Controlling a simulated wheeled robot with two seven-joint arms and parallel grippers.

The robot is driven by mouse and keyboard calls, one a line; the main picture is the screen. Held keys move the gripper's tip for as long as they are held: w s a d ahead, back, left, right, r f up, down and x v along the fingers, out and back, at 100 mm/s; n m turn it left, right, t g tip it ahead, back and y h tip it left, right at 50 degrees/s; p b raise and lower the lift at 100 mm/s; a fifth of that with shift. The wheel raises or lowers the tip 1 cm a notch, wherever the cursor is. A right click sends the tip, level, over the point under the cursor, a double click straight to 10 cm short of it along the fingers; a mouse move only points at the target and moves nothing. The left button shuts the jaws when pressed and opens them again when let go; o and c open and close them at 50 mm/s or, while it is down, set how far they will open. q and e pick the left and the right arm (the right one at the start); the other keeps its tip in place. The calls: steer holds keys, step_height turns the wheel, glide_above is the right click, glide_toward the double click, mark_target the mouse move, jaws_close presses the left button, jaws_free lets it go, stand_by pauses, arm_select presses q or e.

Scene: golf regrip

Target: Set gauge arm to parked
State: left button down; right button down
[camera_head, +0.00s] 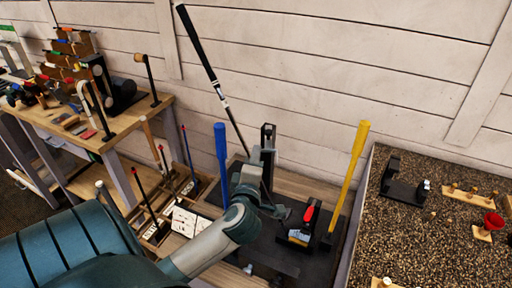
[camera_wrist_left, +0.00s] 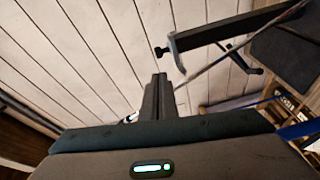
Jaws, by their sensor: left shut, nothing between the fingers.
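My left gripper (camera_head: 262,158) is shut and empty, raised in front of a black upright post (camera_head: 268,133) on the bench machine. Its closed fingers (camera_wrist_left: 158,90) show in the left wrist view. There, a dark arm with a grey end plate and black knobs (camera_wrist_left: 232,32) is just above and right of the fingertips, with a visible gap; it may be the gauge arm, but I cannot tell for sure. A golf club (camera_head: 200,50) with a black grip leans up from the machine, its lower shaft partly hidden behind my gripper. My right gripper is out of view.
A blue bar (camera_head: 221,150) and a yellow bar (camera_head: 352,160) stand upright on either side. A red-handled part (camera_head: 308,215) sits low on the machine. A speckled table (camera_head: 430,230) is at the right, a wooden workbench (camera_head: 130,125) at the left.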

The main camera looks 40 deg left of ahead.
mark_target(269, 133)
arm_select(q)
steer(key=p+x, duration=0.1)
steer(key=x, duration=0.7)
steer(key=shift+w+a+p, duration=0.15)
steer(key=shift+p, duration=0.2)
steer(key=shift+y, duration=0.3)
steer(key=shift+w+d+n+g+y, duration=0.15)
steer(key=shift+d+n+g+y, duration=0.15)
steer(key=shift+n+g+y, duration=0.15)
